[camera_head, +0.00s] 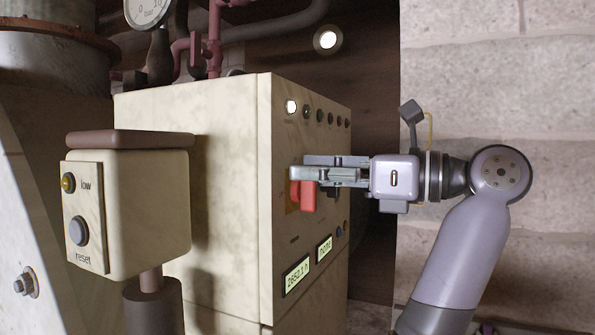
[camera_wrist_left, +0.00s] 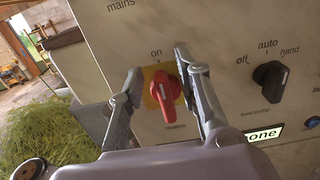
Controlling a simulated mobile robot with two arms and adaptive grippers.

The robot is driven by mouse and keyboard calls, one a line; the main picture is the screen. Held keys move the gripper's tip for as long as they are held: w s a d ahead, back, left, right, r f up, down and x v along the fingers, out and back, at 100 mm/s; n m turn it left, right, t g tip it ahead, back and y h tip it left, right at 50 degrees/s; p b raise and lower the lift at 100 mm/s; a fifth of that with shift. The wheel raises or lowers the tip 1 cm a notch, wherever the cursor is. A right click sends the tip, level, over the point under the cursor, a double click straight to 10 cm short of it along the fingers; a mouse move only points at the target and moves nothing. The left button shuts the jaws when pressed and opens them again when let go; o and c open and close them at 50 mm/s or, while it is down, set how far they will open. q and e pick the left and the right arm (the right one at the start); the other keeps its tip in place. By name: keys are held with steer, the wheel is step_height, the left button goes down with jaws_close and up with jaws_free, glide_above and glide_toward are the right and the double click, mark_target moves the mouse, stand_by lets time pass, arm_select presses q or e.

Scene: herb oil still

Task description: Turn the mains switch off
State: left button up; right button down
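The mains switch is a red rotary handle (camera_wrist_left: 167,91) on a yellow plate (camera_wrist_left: 150,99), on the front of the cream cabinet. In the left wrist view it stands nearly upright, slightly tilted, below the word "on". The red handle (camera_head: 304,196) also shows in the head view, partly behind the fingers. My left gripper (camera_head: 312,170) is at the cabinet front. In the left wrist view its two fingers (camera_wrist_left: 159,65) are spread, one on each side of the handle, with gaps visible. My right gripper is not in view.
A black selector knob (camera_wrist_left: 270,76) marked off, auto and hand sits right of the switch. Two lit displays (camera_head: 297,275) are below it. A box with low lamp and reset button (camera_head: 78,231) stands in front of the cabinet, left. Green herbs (camera_wrist_left: 45,135) lie beyond.

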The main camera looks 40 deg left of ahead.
arm_select(q)
steer(key=shift+w+d, duration=0.15)
steer(key=shift+d, duration=0.15)
steer(key=shift+c, duration=0.2)
jaws_close()
